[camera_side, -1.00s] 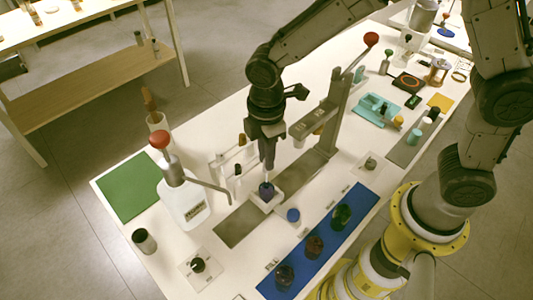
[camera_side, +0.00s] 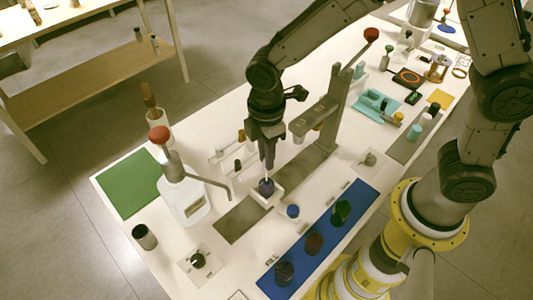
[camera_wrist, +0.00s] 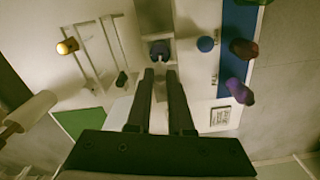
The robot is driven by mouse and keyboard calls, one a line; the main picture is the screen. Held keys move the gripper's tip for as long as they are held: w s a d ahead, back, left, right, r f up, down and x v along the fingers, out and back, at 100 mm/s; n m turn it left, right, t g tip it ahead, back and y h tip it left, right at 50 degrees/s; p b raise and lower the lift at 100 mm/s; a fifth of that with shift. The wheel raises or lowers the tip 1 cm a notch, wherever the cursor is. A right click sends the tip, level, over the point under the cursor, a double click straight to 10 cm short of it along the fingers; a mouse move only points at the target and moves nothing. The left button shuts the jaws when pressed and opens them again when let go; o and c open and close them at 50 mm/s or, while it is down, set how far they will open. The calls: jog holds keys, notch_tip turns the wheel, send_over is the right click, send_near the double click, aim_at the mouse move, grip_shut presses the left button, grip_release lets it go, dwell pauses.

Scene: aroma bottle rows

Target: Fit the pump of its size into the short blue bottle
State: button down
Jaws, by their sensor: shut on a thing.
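A short dark blue bottle (camera_side: 266,187) stands in a white square holder (camera_side: 277,199). It also shows in the wrist view (camera_wrist: 159,47), just beyond my fingertips. My gripper (camera_side: 267,166) points straight down directly over the bottle. In the wrist view its two fingers (camera_wrist: 159,73) are close together, shut on a small, thin pump part that is mostly hidden between them. The pump is over the bottle's mouth; I cannot tell whether its stem is inside.
A blue mat (camera_side: 297,258) with several dark bottles lies in front, beside a round blue piece (camera_side: 293,211). A lever press (camera_side: 333,105) rises behind my gripper. A large white pump bottle (camera_side: 184,199) stands left, its spout reaching toward the holder. A green mat (camera_side: 128,187) lies farther left.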

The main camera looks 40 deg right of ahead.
jog(key=shift+f, duration=0.2)
jog(key=shift+f, duration=0.6)
jog(key=shift+f, duration=1.55)
dwell(1.6)
jog(key=shift+c, duration=1.7)
grip_release()
jog(key=shift+r, duration=0.1)
jog(key=shift+r, duration=3.4)
